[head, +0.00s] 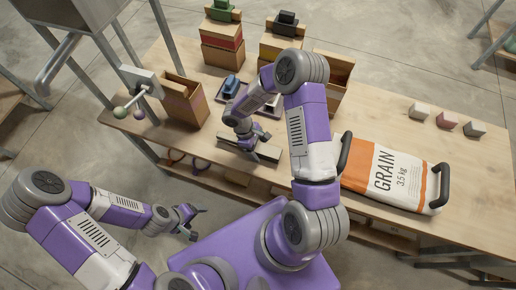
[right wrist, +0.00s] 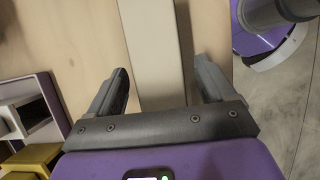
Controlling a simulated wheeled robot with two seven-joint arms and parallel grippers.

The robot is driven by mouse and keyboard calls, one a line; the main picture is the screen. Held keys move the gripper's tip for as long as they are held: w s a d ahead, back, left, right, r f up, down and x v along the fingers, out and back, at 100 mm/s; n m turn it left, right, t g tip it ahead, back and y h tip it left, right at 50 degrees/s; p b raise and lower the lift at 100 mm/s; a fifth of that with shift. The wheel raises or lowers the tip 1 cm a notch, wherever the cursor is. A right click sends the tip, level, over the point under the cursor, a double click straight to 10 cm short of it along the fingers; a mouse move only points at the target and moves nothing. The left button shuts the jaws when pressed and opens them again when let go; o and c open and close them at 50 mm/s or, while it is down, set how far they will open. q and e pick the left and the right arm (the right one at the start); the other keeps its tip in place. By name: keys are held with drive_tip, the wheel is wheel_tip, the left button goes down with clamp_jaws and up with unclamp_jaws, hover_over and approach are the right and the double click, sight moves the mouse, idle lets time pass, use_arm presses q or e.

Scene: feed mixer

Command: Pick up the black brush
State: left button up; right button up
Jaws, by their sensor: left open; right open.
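A small black object (head: 286,22), which by its colour may be the black brush, sits on top of the middle stack of boxes at the back of the bench. It is too small to tell its bristles. My right gripper (head: 254,152) is open and low over the bench's front part, well in front of that stack. In the right wrist view its fingers (right wrist: 164,90) stand apart on either side of a long pale bar (right wrist: 152,45). I cannot tell whether they touch it. My left gripper (head: 194,222) is open and empty, in front of the bench.
A grain bag (head: 390,175) with black handles lies on the right of the bench (head: 375,115). Three small blocks (head: 447,119) are behind it. A blue object (head: 231,86) is on a dark tray. An open box (head: 184,101) stands left. A green object (head: 222,11) tops the left stack.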

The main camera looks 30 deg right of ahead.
drive_tip(key=c, duration=1.2)
drive_tip(key=shift+r, duration=0.1)
